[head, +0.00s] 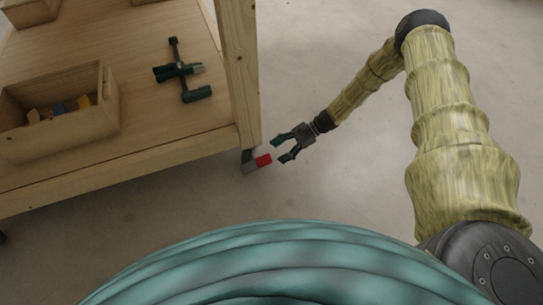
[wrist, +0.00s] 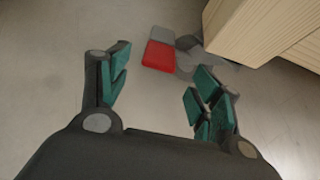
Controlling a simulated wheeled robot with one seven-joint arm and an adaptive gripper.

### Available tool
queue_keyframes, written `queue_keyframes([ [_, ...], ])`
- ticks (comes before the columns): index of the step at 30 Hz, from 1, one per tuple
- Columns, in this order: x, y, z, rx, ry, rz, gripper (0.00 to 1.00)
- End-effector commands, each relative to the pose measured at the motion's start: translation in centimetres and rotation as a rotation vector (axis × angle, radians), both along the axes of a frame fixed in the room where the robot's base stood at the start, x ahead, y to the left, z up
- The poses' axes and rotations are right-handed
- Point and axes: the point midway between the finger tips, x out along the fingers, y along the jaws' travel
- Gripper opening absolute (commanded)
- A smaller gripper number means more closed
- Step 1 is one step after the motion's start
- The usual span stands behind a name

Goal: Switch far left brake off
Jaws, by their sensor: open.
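A red brake tab (head: 263,160) sticks out from a grey caster (head: 249,167) at the foot of the wooden cart's near right leg. In the wrist view the red tab (wrist: 159,56) lies ahead of the fingers, with grey caster parts (wrist: 190,58) beside it and partly under the leg. My gripper (head: 282,150) is open and empty, low near the floor, just right of the tab. In the wrist view my gripper's fingers (wrist: 158,95) are spread, and the tab shows beyond the gap between them. I cannot tell whether a finger touches the tab.
The wooden cart (head: 185,155) fills the left; its post (head: 238,70) rises close to my gripper. On its shelf are a wooden box (head: 60,110) with small blocks and a dark green clamp-like tool (head: 183,70). The floor (head: 330,190) to the right is clear.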

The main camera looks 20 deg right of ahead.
Motion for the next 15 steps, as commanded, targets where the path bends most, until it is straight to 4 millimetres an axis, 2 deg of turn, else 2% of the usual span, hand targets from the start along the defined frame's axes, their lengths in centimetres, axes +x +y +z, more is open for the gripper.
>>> queue_keyframes([
  [6, 0.1, -3.1, 1.6, -0.001, -0.001, -0.002, 0.64],
  [15, 0.2, -4.6, 2.5, 0.000, 0.000, 0.000, 0.64],
])
